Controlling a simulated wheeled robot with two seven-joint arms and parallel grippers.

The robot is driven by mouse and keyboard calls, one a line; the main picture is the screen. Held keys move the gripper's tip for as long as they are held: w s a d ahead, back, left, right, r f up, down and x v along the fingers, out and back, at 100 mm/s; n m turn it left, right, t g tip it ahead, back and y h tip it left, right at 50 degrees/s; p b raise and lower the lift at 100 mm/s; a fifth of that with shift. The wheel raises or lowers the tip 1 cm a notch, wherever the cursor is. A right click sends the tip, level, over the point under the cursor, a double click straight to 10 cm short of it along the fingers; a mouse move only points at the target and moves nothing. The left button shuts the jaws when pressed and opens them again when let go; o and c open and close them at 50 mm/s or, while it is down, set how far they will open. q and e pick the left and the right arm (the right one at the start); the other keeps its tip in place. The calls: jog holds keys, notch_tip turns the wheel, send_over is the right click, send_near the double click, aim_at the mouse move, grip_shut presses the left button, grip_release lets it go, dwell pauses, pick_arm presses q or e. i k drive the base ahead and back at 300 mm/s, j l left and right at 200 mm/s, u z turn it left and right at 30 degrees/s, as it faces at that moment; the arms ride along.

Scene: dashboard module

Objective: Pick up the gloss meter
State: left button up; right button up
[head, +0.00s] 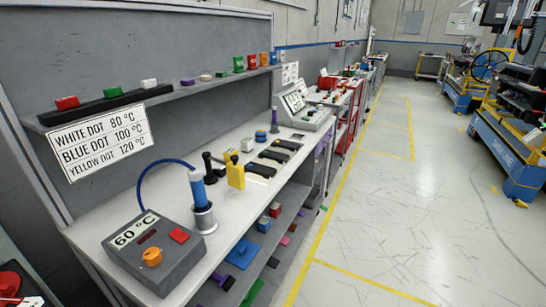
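I cannot tell for sure which object is the gloss meter. A yellow upright hand-held thing (235,173) stands on the white workbench (135,194). Behind and to its left stands a black handle-like thing (208,166). Several flat black pieces (273,156) lie in a row to its right. A small blue and purple thing (274,122) stands farther back on the bench. Neither of my grippers shows in the head view.
A grey "60 °C" box (155,255) with a blue cabled tool (197,188) in a metal holder (204,220) fills the near bench. A shelf (165,97) with coloured blocks runs above. Lower shelves hold more parts. The floor to the right (400,220) is clear.

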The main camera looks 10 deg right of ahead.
aim_at(247, 144)
jog(key=i+l, duration=0.2)
jog(key=l, duration=0.15)
jog(key=i+l+u, duration=0.1)
jog(key=l, duration=0.25)
jog(key=i+l, duration=0.25)
jog(key=l, duration=0.15)
jog(key=i+l+u, duration=0.1)
jog(key=l, duration=0.25)
jog(key=i+l, duration=0.25)
jog(key=l, duration=0.15)
jog(key=i+l+u, duration=0.15)
jog(key=l, duration=0.2)
